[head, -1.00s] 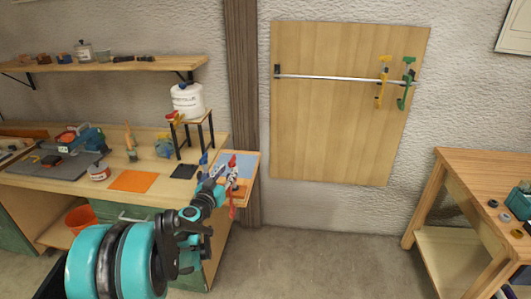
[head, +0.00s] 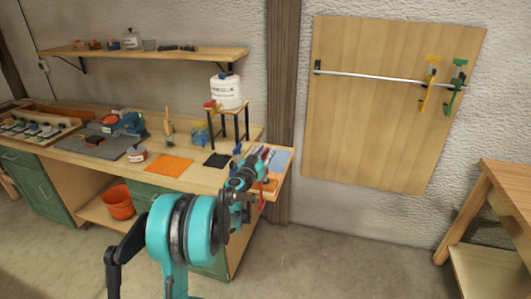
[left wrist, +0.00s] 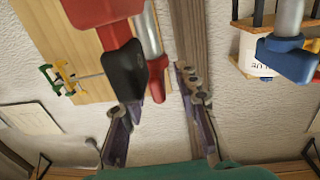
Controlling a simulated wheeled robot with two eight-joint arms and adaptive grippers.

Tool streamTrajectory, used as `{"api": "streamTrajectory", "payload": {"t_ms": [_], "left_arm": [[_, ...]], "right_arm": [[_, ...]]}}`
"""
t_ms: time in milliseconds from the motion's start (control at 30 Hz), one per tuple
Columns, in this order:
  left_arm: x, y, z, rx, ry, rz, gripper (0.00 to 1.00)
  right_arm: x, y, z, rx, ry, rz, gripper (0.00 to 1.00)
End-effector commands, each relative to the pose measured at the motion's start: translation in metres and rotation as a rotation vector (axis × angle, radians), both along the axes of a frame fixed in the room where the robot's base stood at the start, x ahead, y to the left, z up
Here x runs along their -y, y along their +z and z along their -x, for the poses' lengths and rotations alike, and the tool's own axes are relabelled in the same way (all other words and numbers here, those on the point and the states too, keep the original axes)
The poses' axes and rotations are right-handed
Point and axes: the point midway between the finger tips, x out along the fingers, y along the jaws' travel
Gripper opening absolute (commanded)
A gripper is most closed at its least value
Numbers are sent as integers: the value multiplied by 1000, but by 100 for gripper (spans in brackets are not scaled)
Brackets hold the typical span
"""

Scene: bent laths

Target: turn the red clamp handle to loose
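The red clamp (left wrist: 108,12) fills the upper left of the left wrist view, close to the camera, with a black end piece and a red handle (left wrist: 154,75) beside a metal rod. In the head view, part of the red clamp (head: 263,203) shows at the bench's right end, largely hidden by my left arm. My left gripper (left wrist: 158,98) is open, its two fingers apart below the clamp and the red handle end near the gap; I cannot tell whether they touch. It also shows in the head view (head: 262,164). My right gripper is not in view.
A blue clamp (left wrist: 288,58) is at the right of the left wrist view. A white tub (head: 226,92) stands on a small stand on the workbench (head: 75,165). A wooden board (head: 375,110) with yellow and green clamps hangs behind.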

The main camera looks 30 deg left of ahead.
Motion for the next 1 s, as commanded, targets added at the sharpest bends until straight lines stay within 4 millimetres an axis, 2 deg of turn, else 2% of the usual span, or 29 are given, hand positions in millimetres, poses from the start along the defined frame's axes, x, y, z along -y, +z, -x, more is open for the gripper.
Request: {"api": "streamTrajectory", "payload": {"t_ms": [67,167,200,667,1000], "left_arm": [[0,0,0,0,0,0,28],[0,0,0,0,0,0,2],[0,0,0,0,0,0,0],[1,0,0,0,53,0,0],[4,0,-1,0,294,0,0]], "right_arm": [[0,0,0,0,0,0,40],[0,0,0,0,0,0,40],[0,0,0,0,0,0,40],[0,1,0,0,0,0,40],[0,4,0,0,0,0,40]]}}
